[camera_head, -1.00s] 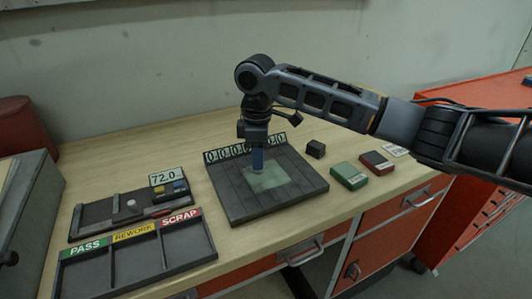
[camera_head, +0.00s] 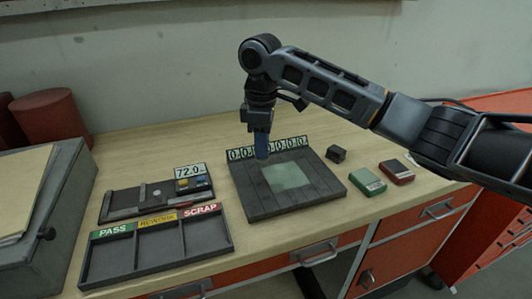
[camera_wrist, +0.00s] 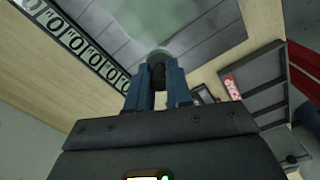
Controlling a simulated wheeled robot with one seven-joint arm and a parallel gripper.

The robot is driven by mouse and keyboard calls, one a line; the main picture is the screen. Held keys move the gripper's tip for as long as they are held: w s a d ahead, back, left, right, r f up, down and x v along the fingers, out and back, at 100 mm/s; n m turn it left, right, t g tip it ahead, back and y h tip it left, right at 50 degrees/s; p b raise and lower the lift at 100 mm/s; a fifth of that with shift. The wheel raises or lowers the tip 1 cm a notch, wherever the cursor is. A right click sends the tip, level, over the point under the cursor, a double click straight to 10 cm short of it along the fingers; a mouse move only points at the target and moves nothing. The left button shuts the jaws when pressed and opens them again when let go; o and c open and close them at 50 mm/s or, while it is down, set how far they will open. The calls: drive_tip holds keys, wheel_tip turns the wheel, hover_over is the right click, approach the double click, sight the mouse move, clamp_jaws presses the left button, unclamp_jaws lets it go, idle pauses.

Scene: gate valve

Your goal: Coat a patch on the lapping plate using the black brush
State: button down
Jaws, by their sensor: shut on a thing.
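The dark lapping plate (camera_head: 260,205) lies on the wooden bench, with a strip of digits (camera_head: 290,146) along its far edge. A pale, greenish square patch (camera_head: 288,176) shows on the plate. The brush is hidden in the head view. The pale patch (camera_wrist: 205,28) is beyond the brush end; I cannot tell whether they touch.
A tray marked PASS, REWORK and SCRAP (camera_head: 157,262) stands at the front left, with a display reading 72.0 (camera_head: 190,171) behind it. A black block (camera_head: 336,153), a green box (camera_head: 368,181) and a red box (camera_head: 397,171) stand right of the plate.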

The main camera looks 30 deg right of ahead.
drive_tip(key=shift+r, duration=1.4)
